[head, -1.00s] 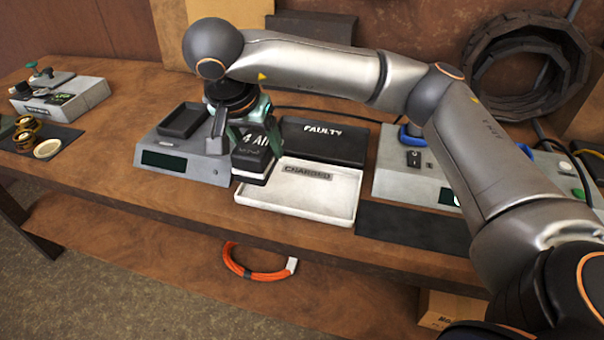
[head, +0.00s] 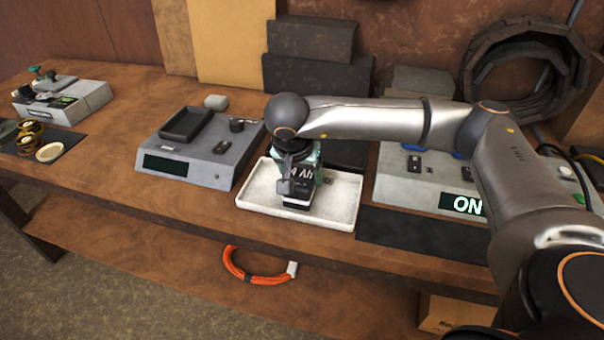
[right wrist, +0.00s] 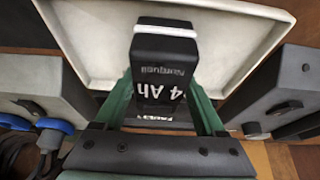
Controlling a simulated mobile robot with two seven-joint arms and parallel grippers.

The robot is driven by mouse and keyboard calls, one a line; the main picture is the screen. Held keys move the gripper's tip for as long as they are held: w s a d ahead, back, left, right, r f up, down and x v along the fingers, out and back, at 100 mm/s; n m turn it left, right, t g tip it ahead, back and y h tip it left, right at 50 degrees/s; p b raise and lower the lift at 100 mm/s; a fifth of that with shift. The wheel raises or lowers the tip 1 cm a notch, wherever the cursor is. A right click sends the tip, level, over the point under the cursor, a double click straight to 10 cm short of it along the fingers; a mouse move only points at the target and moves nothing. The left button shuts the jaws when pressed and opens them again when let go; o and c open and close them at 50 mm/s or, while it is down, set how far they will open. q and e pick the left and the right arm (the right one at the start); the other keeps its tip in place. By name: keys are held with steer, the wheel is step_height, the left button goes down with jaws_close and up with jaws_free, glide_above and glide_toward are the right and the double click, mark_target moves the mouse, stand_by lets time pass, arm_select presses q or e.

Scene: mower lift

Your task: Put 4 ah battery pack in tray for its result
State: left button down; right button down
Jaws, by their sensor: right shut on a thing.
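The 4 Ah battery pack (head: 299,190) is black with white lettering. My right gripper (head: 300,168) is shut on it, and in the right wrist view the pack (right wrist: 165,60) sits between the two green fingers. The pack is upright over the white tray (head: 338,216), inside its rim as seen from the head. I cannot tell whether its base touches the tray floor. The white tray's CHARGED label is hidden behind the arm and pack. The black FAULTY tray (head: 348,153) behind is mostly hidden by my right arm. My left gripper is not in view.
A grey tester (head: 205,150) with a dark display and empty black cradle stands left of the white tray. A grey unit (head: 425,185) whose display reads ON stands to the right, behind a dark mat (head: 415,232). An orange cable coil (head: 250,270) lies below.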

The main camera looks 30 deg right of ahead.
steer(key=shift+r, duration=0.1)
steer(key=shift+f, duration=0.2)
jaws_free()
